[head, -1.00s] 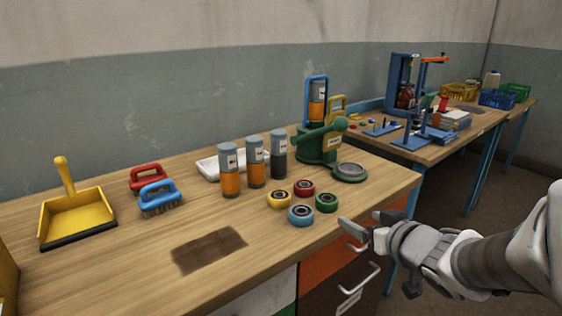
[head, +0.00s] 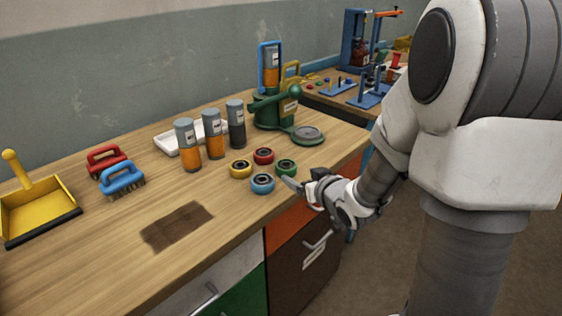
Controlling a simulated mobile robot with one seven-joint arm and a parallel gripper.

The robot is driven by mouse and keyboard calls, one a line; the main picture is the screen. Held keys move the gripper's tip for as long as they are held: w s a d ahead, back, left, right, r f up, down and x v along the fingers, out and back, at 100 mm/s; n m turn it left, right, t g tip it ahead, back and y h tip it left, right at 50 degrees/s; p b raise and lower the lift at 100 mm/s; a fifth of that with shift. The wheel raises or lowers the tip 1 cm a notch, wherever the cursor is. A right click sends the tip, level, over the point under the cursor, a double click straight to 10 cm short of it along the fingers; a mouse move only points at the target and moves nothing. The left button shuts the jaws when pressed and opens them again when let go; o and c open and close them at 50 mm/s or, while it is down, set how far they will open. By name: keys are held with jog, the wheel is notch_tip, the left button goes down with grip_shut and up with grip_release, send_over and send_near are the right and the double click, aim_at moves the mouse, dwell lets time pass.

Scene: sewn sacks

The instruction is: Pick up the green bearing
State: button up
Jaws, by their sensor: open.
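The green bearing (head: 286,168) lies flat on the wooden workbench (head: 110,245), near its right front edge. A red bearing (head: 263,156), a yellow bearing (head: 240,169) and a blue bearing (head: 262,184) lie close around it. My gripper (head: 296,182) is open and empty at the bench's front edge, just to the front right of the green bearing. One finger points toward the bearings. The gap between the finger and the green bearing is small, and I cannot tell whether they touch.
A green press (head: 272,108) with a round plate (head: 307,135) stands behind the bearings. Three canisters (head: 213,135) stand to the back left. Brushes (head: 121,178) and a yellow dustpan (head: 38,208) are farther left. The bench front around a dark patch (head: 178,226) is clear.

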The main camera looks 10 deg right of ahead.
aim_at(287, 166)
jog(key=x, duration=0.3)
jog(key=b+x, duration=0.1)
jog(key=x, duration=0.5)
jog(key=shift+r, duration=0.3)
grip_shut()
jog(key=shift+r, duration=0.15)
